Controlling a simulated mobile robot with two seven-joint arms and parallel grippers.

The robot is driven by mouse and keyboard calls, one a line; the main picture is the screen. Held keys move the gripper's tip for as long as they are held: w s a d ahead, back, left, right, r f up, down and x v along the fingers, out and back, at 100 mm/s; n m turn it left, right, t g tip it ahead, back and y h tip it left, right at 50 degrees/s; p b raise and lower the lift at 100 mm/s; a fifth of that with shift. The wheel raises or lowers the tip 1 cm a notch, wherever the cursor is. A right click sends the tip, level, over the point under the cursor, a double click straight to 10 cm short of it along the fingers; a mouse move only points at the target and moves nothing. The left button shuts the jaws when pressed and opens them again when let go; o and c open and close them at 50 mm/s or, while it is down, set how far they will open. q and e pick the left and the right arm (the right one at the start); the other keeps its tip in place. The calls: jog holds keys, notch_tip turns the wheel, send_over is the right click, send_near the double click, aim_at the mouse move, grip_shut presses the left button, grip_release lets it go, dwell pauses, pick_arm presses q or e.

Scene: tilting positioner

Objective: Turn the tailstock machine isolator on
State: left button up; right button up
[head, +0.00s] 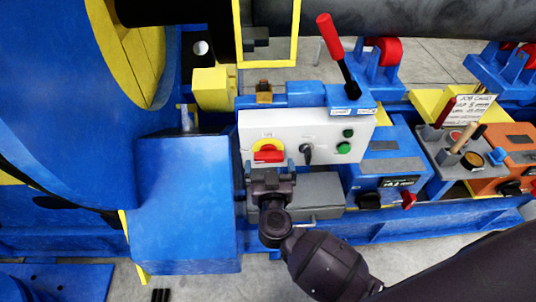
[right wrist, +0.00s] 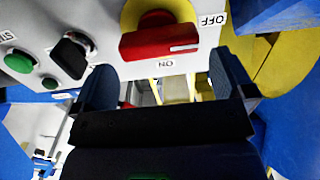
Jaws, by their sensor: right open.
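The isolator is a red handle (head: 268,154) on a yellow disc (head: 265,145), on the left part of a white control panel (head: 220,0). In the right wrist view the red handle (right wrist: 150,43) lies across, its white mark at the end toward the OFF label (right wrist: 212,19). The ON label (right wrist: 166,63) is below the handle there. My right gripper (head: 270,168) is open just in front of the handle. In the right wrist view its fingers (right wrist: 163,82) are spread, apart from the handle, with nothing between them. My left gripper is not in view.
A black selector knob (head: 307,152) and green buttons (head: 344,148) sit right of the isolator. A red-handled lever (head: 331,38) rises above the panel. A blue housing (head: 185,200) stands close on the left. A grey box (head: 318,188) is below the panel.

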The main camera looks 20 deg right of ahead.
aim_at(269, 159)
jog(key=shift+b+x, duration=0.3)
jog(key=shift+x, duration=1.75)
